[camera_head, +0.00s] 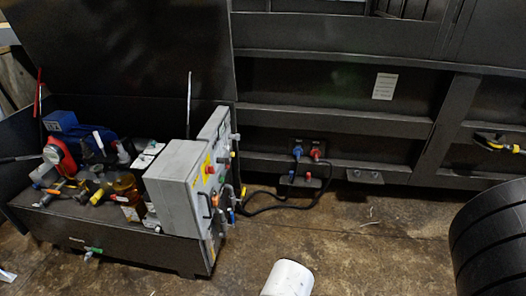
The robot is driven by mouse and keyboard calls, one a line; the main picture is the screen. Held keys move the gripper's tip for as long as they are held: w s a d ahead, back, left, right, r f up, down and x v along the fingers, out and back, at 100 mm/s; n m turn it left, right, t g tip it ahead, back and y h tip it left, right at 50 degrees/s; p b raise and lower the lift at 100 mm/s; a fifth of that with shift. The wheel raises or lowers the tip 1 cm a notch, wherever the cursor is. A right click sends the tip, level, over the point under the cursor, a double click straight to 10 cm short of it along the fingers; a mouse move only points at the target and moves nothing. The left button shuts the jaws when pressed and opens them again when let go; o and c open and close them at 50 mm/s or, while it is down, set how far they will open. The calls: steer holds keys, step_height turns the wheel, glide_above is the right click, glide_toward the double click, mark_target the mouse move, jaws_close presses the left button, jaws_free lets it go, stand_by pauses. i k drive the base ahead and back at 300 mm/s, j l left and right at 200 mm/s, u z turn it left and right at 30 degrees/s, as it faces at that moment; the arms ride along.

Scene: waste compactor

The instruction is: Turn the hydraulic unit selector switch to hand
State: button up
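The hydraulic unit is an open black box (130,246) on the floor at the left, with its lid raised behind it. A grey control cabinet (172,199) stands at its right front corner. The cabinet's control face (207,187) points right and is seen at a steep angle. It carries a red knob (210,170), a yellow label and several small controls. I cannot tell which is the selector switch or how it is set.
Blue and red connectors (298,152) sit on the dark compactor wall (300,85), with a black cable (262,207) running towards the cabinet. Brown floor (370,235) lies open before the wall.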

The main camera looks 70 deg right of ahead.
mark_target(226, 161)
steer(key=z, duration=1.1)
steer(key=i+j+z, duration=0.1)
steer(key=i+j, duration=0.15)
steer(key=i, duration=0.25)
steer(key=i+j+z, duration=0.1)
steer(key=i+j, duration=0.2)
steer(key=i, duration=0.15)
